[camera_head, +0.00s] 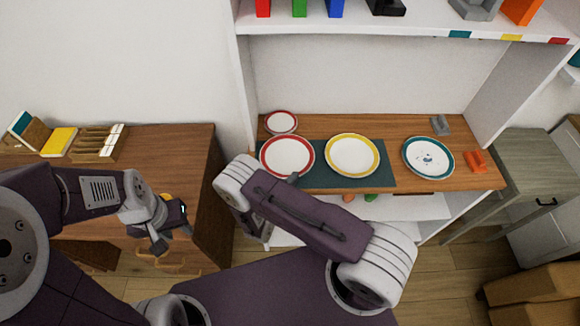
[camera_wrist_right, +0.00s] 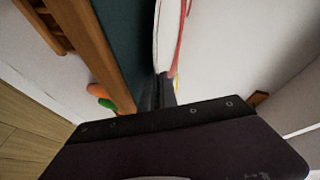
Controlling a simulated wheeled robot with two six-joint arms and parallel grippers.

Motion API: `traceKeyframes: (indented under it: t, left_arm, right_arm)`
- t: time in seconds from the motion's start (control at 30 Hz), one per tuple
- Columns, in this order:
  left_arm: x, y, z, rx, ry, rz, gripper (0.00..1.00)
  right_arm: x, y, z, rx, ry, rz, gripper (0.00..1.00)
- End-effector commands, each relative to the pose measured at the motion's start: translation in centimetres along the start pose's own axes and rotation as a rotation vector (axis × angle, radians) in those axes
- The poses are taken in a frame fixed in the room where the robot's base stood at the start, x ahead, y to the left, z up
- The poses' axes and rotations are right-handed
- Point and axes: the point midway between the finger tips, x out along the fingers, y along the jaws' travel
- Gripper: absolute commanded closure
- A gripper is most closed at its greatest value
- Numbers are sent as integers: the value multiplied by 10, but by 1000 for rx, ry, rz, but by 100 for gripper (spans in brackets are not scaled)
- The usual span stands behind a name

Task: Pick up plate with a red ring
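A large white plate with a red ring (camera_head: 287,157) lies on a dark teal mat (camera_head: 340,181) on the wooden shelf. A smaller white plate with a red ring (camera_head: 281,123) lies behind it. My right gripper (camera_head: 292,178) is at the front edge of the large plate, mostly hidden by my own arm. In the right wrist view, the plate's rim (camera_wrist_right: 168,35) runs down to the dark fingers (camera_wrist_right: 160,90). I cannot tell whether they are closed on it. My left gripper (camera_head: 172,228) is open and empty at the left, away from the plates.
A yellow-ringed plate (camera_head: 353,155) lies on the mat just right of the large red-ringed one. A teal-ringed plate (camera_head: 428,158) lies further right, near an orange object (camera_head: 476,162). A white upper shelf (camera_head: 400,27) overhangs the back. A brown cabinet (camera_head: 175,165) stands left.

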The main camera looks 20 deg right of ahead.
Motion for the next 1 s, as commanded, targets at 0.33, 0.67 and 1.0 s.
traceKeyframes:
  t: [0.33, 0.67, 1.0]
  left_arm:
    - [-46, 1, -5, 0, 0, 0, 64]
    - [-107, 2, -11, 0, 0, 0, 64]
    - [-124, 2, -13, 0, 0, 0, 64]
  right_arm:
    - [-16, -50, -17, 1, 0, -1, 100]
    - [-51, -58, -99, -8, -1, 0, 100]
    - [-65, -56, -136, 0, 0, -1, 100]
